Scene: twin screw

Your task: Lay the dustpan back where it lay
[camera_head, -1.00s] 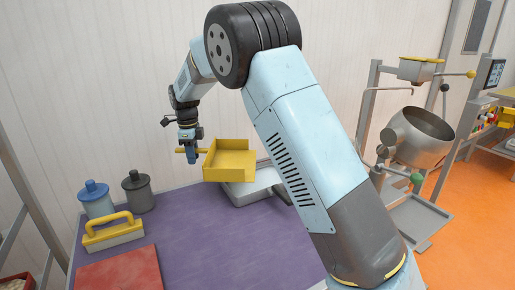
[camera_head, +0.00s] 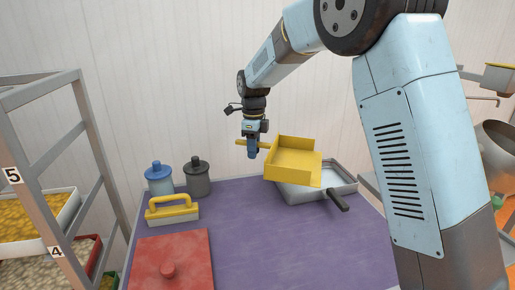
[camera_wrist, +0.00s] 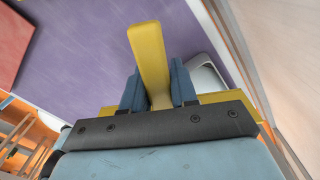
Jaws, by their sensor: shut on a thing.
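The yellow dustpan (camera_head: 296,160) is held up over the back of the purple table, its open side toward the right front. My gripper (camera_head: 253,149) is shut on its handle at the left. In the wrist view the yellow handle (camera_wrist: 148,50) runs between the two blue fingers of my gripper (camera_wrist: 158,88). Below and partly behind the dustpan is a grey tray (camera_head: 345,178) with a dark handle. The dustpan hides part of that tray, and I cannot tell whether the two touch.
On the purple table top (camera_head: 265,235) stand a blue canister (camera_head: 160,180), a dark grey canister (camera_head: 197,178) and a yellow-handled block (camera_head: 172,210). A red lid-like plate (camera_head: 175,255) lies at the front left. A rack (camera_head: 75,135) with bins stands left. The table's middle is clear.

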